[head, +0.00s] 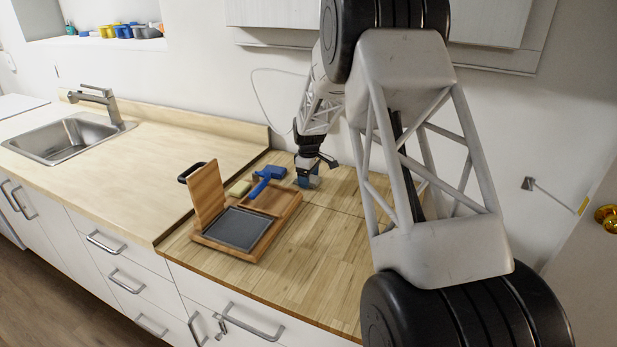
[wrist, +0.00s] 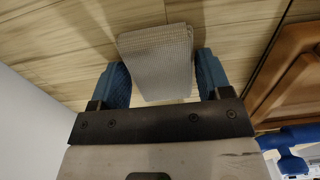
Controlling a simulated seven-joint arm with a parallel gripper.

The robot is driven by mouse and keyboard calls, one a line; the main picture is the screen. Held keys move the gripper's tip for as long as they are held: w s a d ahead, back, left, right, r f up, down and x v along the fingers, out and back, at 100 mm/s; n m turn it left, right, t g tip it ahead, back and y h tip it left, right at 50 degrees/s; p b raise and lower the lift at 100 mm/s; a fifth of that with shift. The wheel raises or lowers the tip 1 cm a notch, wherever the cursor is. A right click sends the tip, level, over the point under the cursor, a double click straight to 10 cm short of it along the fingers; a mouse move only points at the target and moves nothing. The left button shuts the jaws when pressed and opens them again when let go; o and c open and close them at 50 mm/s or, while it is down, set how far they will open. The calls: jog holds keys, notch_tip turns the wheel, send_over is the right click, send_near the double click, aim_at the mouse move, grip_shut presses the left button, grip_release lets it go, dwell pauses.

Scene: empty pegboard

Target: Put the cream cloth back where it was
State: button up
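The cream cloth (wrist: 157,60) is a pale, greyish folded piece with a fine weave. It shows in the wrist view between the two blue fingers of my gripper (wrist: 160,75), over the wooden worktop. The fingers stand wide apart, one on each side of the cloth, very close to its edges. I cannot tell whether they press on it or whether it rests on the wood. In the head view my gripper (head: 308,181) is low over the back of the wooden worktop, right of the wooden box. The cloth cannot be made out there.
A wooden box (head: 283,211) with a raised lid and a dark grey panel (head: 238,228) stands left of my gripper. A blue brush-like tool (head: 262,184), a blue block (head: 271,172) and a yellowish sponge (head: 240,188) are near it. The front right worktop (head: 315,255) is clear.

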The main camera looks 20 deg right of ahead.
jog(key=o, duration=0.3)
jog(key=shift+o, duration=0.2)
jog(key=shift+r, duration=0.15)
notch_tip(320, 180, up, 12)
dwell(0.6)
dwell(0.3)
jog(key=shift+r, duration=0.1)
